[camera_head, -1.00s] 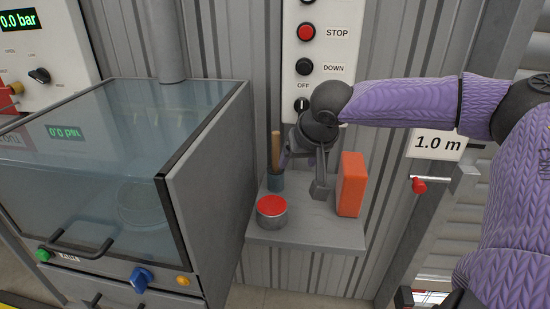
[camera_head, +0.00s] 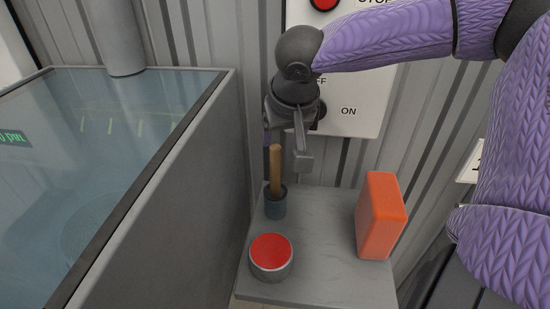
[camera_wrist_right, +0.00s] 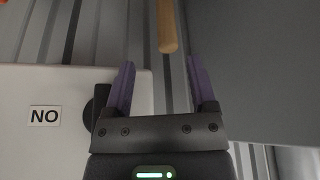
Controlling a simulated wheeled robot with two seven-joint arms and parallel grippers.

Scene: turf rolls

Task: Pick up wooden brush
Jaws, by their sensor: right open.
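The wooden brush (camera_head: 276,170) stands upright with its light wooden handle rising from a dark blue-grey cup (camera_head: 275,203) on the grey shelf. In the right wrist view the handle (camera_wrist_right: 167,28) shows ahead of the jaws, its rounded end near the gap between them. My right gripper (camera_head: 285,152) is at the handle's top in the head view, pointing down. Its purple fingers are spread apart in the right wrist view (camera_wrist_right: 160,85), with nothing between them. The brush's lower end is hidden in the cup. My left gripper is not in view.
On the shelf (camera_head: 318,275) a round tin with a red top (camera_head: 271,255) stands in front of the cup, and an orange block (camera_head: 381,217) stands at right. A control panel (camera_head: 360,125) is behind.

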